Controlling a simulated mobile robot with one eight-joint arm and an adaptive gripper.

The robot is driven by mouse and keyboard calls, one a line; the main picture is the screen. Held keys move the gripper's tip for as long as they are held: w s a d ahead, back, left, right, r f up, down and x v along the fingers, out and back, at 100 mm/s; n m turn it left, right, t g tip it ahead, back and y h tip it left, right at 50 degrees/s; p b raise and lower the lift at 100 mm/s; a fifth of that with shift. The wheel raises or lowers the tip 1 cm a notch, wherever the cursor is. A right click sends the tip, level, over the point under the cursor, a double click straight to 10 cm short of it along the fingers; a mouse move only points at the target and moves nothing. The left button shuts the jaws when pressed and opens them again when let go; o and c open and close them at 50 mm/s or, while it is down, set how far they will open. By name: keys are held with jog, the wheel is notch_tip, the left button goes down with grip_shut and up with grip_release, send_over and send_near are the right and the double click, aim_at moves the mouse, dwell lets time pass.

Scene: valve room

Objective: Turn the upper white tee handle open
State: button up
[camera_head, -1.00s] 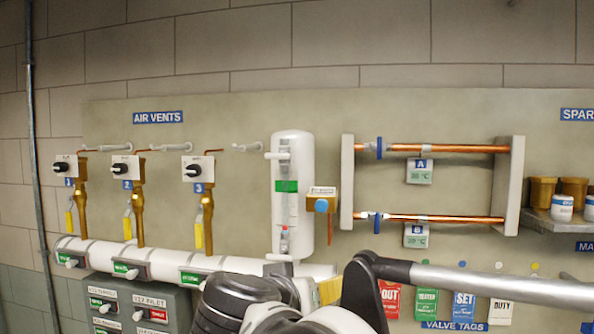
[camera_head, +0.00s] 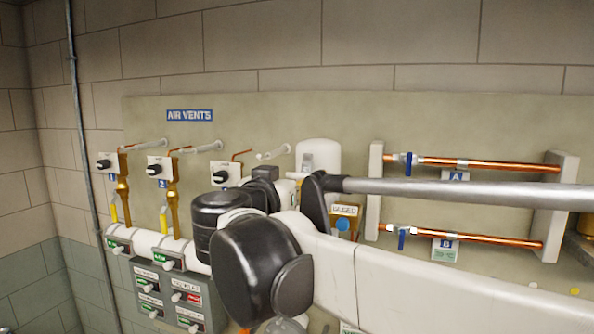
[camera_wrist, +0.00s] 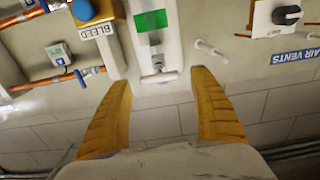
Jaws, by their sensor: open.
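The upper white tee handle (camera_wrist: 157,78) shows in the wrist view, which is upside down, at the end of the white vessel (camera_wrist: 147,45) with a green label. My gripper (camera_wrist: 161,76) is open, with its yellow fingers spread to either side of the handle. No finger visibly touches it, and I cannot tell the depth left between them. In the head view only the top of the vessel (camera_head: 318,152) shows. My arm hides the rest of the vessel there, including its lower handle, and my fingers are hidden too.
The bleed valve (camera_head: 345,222) with its blue knob is close right of the vessel in the head view. Copper pipes (camera_head: 490,164) with blue handles lie farther right. Air vent valves (camera_head: 163,168) stand to the left, above a control box (camera_head: 170,292).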

jog(key=shift+x, duration=0.95)
jog(key=c, duration=1.2)
jog(key=shift+n, duration=0.4)
jog(key=n, duration=0.3)
jog(key=shift+a+n, duration=0.1)
jog(key=shift+n, duration=0.3)
jog(key=n, duration=0.4)
jog(key=shift+b, duration=0.3)
jog(key=n, duration=0.5)
jog(key=shift+a+f, duration=0.1)
jog(key=n, duration=0.4)
jog(key=shift+b, duration=0.3)
jog(key=shift+n, duration=0.3)
